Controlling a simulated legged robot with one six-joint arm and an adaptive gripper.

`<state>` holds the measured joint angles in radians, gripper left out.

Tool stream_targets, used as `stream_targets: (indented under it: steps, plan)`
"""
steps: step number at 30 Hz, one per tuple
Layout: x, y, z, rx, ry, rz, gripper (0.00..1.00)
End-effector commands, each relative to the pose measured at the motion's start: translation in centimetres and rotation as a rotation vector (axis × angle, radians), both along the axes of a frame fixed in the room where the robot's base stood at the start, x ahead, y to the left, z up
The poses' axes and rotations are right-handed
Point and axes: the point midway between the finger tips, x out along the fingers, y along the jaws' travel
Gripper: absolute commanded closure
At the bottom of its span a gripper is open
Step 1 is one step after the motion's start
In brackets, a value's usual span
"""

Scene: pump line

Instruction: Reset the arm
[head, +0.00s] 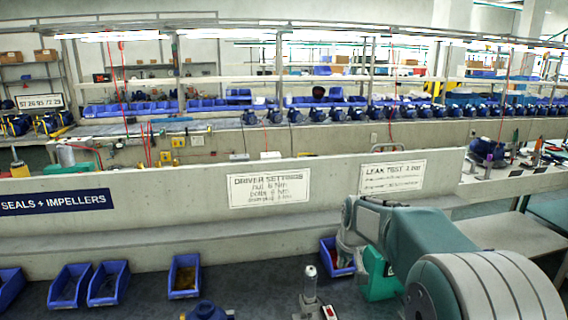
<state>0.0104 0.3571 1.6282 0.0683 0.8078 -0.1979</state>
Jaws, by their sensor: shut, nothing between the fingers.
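My arm reaches in from the lower right of the head view, with a large pale ribbed part nearest me and a teal link behind it. The arm bends down at its far end, in front of the concrete ledge and near a blue bin (335,257). I cannot make out any gripper fingers; the end of the arm is hidden or out of the picture.
Blue bins (70,286) stand along the dark bench (250,283), one with brownish contents (184,276). A blue part (207,311) and an upright metal tool (310,284) stand at the front. A concrete wall (180,213) with signs (269,188) runs behind.

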Motion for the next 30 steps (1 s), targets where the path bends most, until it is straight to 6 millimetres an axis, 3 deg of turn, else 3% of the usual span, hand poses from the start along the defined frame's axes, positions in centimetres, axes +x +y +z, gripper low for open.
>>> stream_targets:
  steps: [6,15,22,30]
  plan:
    - [-5.1,0.0,3.9,0.001,-0.023,-0.021,1.00]
    - [-12.4,0.0,7.2,0.003,-0.052,-0.051,1.00]
    - [-18.1,-0.1,8.5,0.006,-0.073,-0.075,1.00]
    - [-24.7,-0.1,8.6,0.009,-0.100,-0.103,1.00]
